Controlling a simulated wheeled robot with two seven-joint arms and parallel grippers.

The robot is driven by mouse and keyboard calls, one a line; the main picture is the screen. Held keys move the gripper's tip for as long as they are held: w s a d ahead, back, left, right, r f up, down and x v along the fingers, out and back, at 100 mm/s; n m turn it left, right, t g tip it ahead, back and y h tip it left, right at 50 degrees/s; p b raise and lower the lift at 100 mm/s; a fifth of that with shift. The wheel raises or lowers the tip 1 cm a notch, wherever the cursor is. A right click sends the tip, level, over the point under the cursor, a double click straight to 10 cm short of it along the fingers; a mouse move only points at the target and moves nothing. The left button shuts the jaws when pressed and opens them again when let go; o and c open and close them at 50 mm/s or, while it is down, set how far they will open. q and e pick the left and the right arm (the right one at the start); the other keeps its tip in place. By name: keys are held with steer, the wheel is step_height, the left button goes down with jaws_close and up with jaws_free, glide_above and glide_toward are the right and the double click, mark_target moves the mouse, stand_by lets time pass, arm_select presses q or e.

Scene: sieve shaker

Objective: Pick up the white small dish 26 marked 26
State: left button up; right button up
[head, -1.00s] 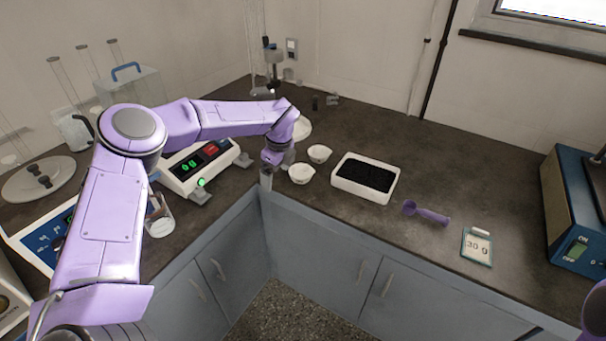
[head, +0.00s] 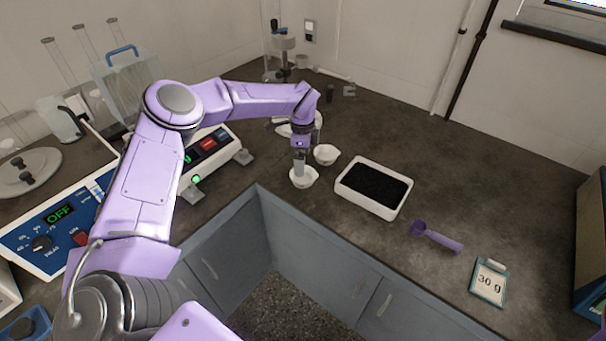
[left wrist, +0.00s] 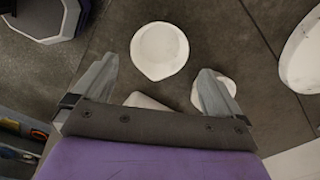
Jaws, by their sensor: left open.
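Two small white dishes stand on the dark bench: a near one (head: 304,181) and one just behind it (head: 326,154). No number can be read on either. My left gripper (head: 299,168) is open and points down over the near dish, partly covering it. In the left wrist view, my open fingers (left wrist: 157,70) stand apart, with a round white lipped dish (left wrist: 160,48) showing between and beyond their tips. A second white dish (left wrist: 225,82) is partly hidden behind the right finger. The fingers hold nothing. My right gripper is not in view.
A white tray of black granules (head: 395,211) is right of the dishes, then a purple scoop (head: 435,237) and a "30 g" card (head: 489,282). A balance (head: 212,150) stands left. A white plate (head: 284,130) lies behind the gripper. The bench front edge is close.

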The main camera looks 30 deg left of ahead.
arm_select(q)
steer(key=p, duration=0.3)
glide_above(303, 180)
step_height(303, 180, down, 5)
steer(key=shift+w+f, duration=0.1)
steer(key=shift+f, duration=0.05)
steer(key=shift+a+f, duration=0.1)
steer(key=shift+f, duration=0.35)
steer(key=c, duration=0.8)
steer(key=shift+c, duration=0.2)
steer(key=shift+r, duration=0.15)
